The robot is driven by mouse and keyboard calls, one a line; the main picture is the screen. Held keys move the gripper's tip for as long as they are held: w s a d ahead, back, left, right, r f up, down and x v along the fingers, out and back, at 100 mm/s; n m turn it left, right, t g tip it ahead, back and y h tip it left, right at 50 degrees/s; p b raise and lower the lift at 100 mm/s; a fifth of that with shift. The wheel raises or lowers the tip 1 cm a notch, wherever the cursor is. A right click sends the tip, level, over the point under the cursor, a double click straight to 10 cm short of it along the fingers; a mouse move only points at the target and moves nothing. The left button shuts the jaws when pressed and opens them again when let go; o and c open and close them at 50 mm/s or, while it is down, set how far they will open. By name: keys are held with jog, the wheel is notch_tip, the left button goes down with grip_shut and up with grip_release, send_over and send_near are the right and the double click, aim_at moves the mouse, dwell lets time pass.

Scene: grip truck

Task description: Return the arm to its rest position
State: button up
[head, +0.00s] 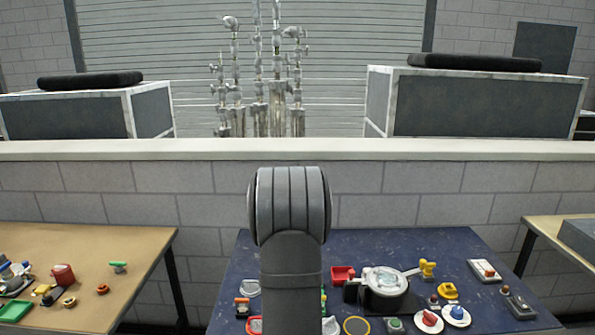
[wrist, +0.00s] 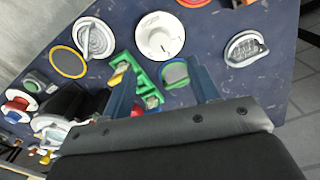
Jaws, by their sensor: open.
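My gripper (wrist: 160,70) shows in the wrist view with its two blue fingers spread apart and nothing held between them. It is above the dark blue table (wrist: 215,30). A green tray-like part (wrist: 148,84) and a round green-grey piece (wrist: 174,74) show beyond and between the fingers; I cannot tell how far below they are. In the head view my grey arm stands upright in the middle, in front of the blue table (head: 300,245). My gripper is not visible there.
A white dial (wrist: 160,36) and a white oval piece (wrist: 245,48) lie near the fingers. A black device with a clear round top (head: 386,281), a red box (head: 342,274) and several small parts crowd the blue table. A brown table (head: 120,245) stands at left. A brick wall (head: 400,190) stands behind.

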notch_tip(320, 180, down, 9)
jog(key=shift+f, duration=0.1)
dwell(0.5)
notch_tip(320, 180, up, 18)
notch_tip(320, 180, down, 18)
jog(key=shift+r, duration=0.25)
jog(key=shift+f, duration=0.3)
jog(key=n, duration=0.5)
jog(key=shift+r+n, duration=0.1)
jog(key=shift+n, duration=0.3)
jog(key=n, duration=0.6)
jog(key=shift+r, duration=0.65)
